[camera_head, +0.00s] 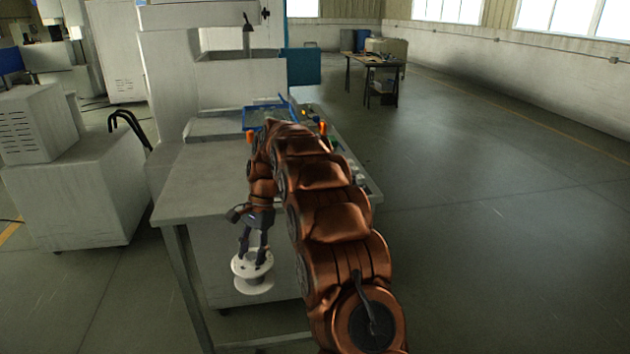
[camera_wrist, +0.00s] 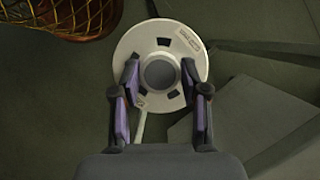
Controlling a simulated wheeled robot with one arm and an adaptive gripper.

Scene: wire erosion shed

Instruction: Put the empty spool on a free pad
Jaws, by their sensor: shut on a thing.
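The empty spool (camera_head: 253,280) is white with round flanges and hangs from my gripper (camera_head: 254,254) in the head view. In the picture it shows in front of the bench's near edge. In the wrist view the spool (camera_wrist: 184,34) is seen from above, with dark slots in its flange and a grey centre. My gripper's fingers (camera_wrist: 160,80) stand on both sides of that centre and are shut on it. I cannot make out any pad; my arm covers part of the bench top.
A grey bench (camera_head: 205,185) stands beneath the machine (camera_head: 215,65). A blue-edged tray (camera_head: 257,114) lies at its back, partly behind my arm. The floor (camera_head: 480,200) at right is clear.

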